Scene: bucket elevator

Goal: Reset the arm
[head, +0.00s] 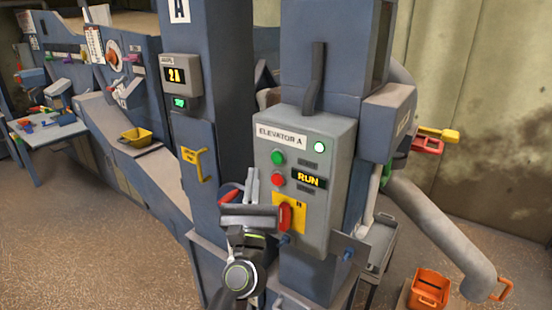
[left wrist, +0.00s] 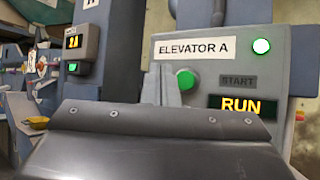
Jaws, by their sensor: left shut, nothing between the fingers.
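My left gripper (head: 251,182) is in front of the lower left part of the grey Elevator A control box (head: 328,148). Its fingers point up and are shut with nothing between them. The box has a green button (head: 278,157), a red button (head: 278,179), a lit white-green lamp (head: 319,147) and a display reading RUN (head: 309,180). A red handle (head: 286,217) sits on a yellow plate beside the gripper. In the left wrist view the fingertips (left wrist: 163,84) show just left of the green button (left wrist: 186,81); whether they touch the box cannot be told. My right gripper is not in view.
A blue column with a display (head: 174,76) and a yellow handle (head: 196,163) stands to the left. A yellow bucket (head: 137,137) rests on the sloped surface further left. An orange bucket (head: 428,288) stands at the lower right under a grey pipe (head: 440,220).

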